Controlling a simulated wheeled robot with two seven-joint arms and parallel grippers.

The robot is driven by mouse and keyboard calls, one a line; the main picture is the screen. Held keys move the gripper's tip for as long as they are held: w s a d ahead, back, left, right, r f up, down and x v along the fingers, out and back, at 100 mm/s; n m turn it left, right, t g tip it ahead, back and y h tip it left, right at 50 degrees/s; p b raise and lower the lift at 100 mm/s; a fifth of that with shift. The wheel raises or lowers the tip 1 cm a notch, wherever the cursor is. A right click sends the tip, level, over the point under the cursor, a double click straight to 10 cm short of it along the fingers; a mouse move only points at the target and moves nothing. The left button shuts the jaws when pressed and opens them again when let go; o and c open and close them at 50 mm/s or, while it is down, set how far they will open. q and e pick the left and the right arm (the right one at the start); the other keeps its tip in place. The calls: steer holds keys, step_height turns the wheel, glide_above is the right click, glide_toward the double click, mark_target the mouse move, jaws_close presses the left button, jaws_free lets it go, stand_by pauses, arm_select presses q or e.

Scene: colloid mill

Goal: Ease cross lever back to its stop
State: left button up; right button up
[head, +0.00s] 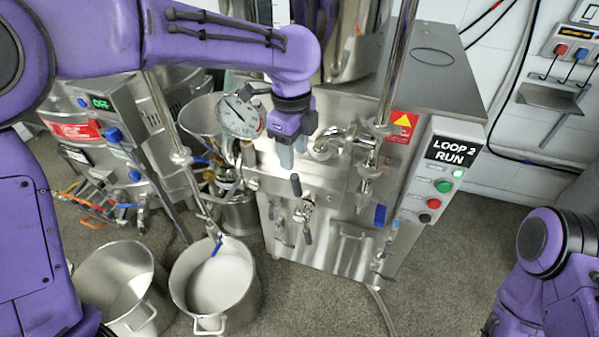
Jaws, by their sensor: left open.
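The cross lever (303,210) appears to be the metal fitting with dark-gripped ends on the front of the steel mill cabinet. One dark grip points up and another points down. My left gripper (287,160) comes down from above with its grey fingers open. Its tips are just above the upper dark grip, and no hold on the lever shows. I cannot tell the exact gap in depth. Only links of my right arm show at the lower right, and its gripper is out of view.
A round gauge (240,115) stands close left of my left gripper. A control panel (435,170) reading LOOP 2 RUN, with a lit green lamp, is at the right. A steel pot (178,290) with pale contents stands on the floor.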

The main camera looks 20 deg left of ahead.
mark_target(295, 176)
arm_select(q)
step_height(295, 176, down, 10)
steer(key=shift+d+f+b, duration=0.1)
steer(key=shift+d+b, duration=0.05)
steer(key=shift+b, duration=0.25)
steer(key=shift+s, duration=0.1)
jaws_close()
